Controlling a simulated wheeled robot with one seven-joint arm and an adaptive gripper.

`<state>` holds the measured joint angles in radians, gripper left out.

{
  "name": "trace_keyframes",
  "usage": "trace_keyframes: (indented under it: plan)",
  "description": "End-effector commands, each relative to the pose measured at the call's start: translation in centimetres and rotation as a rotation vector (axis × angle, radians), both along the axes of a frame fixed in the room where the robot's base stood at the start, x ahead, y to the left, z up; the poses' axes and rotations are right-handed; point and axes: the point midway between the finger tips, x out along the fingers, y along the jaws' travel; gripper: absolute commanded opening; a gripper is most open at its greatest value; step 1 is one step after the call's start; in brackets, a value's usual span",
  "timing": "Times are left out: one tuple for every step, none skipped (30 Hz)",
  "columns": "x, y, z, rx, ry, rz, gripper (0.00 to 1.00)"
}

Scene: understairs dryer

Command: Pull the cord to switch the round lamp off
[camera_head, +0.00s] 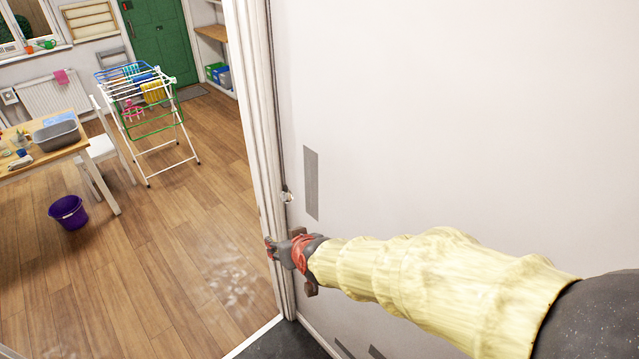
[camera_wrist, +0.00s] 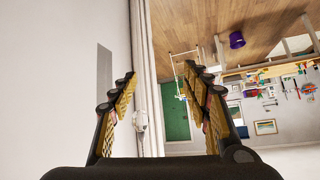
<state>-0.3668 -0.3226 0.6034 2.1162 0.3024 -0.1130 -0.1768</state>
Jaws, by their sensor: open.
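A thin dark pull cord (camera_head: 279,110) hangs down the white wall beside the door frame and ends in a small pale knob (camera_head: 287,197). My gripper (camera_head: 273,248) is open just below the knob, near the door frame, and apart from it in the head view. In the wrist view its two fingers (camera_wrist: 159,75) stand apart with nothing clearly held. A small whitish object (camera_wrist: 140,116) shows close to the left finger there; it may be the knob, but I cannot tell. The round lamp is not in view.
The white door frame (camera_head: 254,120) stands close to my gripper. A grey strip (camera_head: 311,183) is on the wall. Beyond the doorway are a drying rack (camera_head: 150,125), a purple bucket (camera_head: 69,212) and a table (camera_head: 75,148).

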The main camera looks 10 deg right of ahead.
Motion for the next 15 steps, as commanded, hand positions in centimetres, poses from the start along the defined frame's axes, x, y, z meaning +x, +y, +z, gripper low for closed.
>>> trace_keyframes:
  plan:
    - [1.7, -0.1, 0.9, 0.008, -0.069, -0.019, 0.48]
    - [2.6, -0.2, 1.8, 0.012, -0.114, -0.03, 0.48]
    - [3.7, -0.4, 3.2, 0.018, -0.169, -0.044, 0.48]
    - [4.3, -0.5, 4.1, 0.02, -0.207, -0.052, 0.48]
    - [4.8, -0.6, 5.0, 0.021, -0.239, -0.058, 0.48]
    - [5.3, -0.8, 5.8, 0.02, -0.271, -0.066, 0.48]
    - [5.5, -1.0, 6.2, 0.019, -0.291, -0.07, 0.48]
    - [5.7, -1.1, 6.6, 0.017, -0.306, -0.073, 0.48]
    - [5.9, -1.1, 6.9, 0.014, -0.322, -0.074, 0.48]
    - [6.1, -1.2, 7.1, 0.012, -0.33, -0.073, 0.48]
    - [6.2, -1.2, 7.2, 0.009, -0.336, -0.073, 0.48]
    - [6.4, -1.1, 7.1, 0.005, -0.337, -0.071, 0.48]
    - [6.7, -1.1, 7.0, 0.005, -0.336, -0.07, 0.48]
    - [6.9, -1.0, 6.9, 0.005, -0.336, -0.07, 0.48]
    - [7.3, -0.9, 6.7, 0.005, -0.336, -0.069, 0.48]
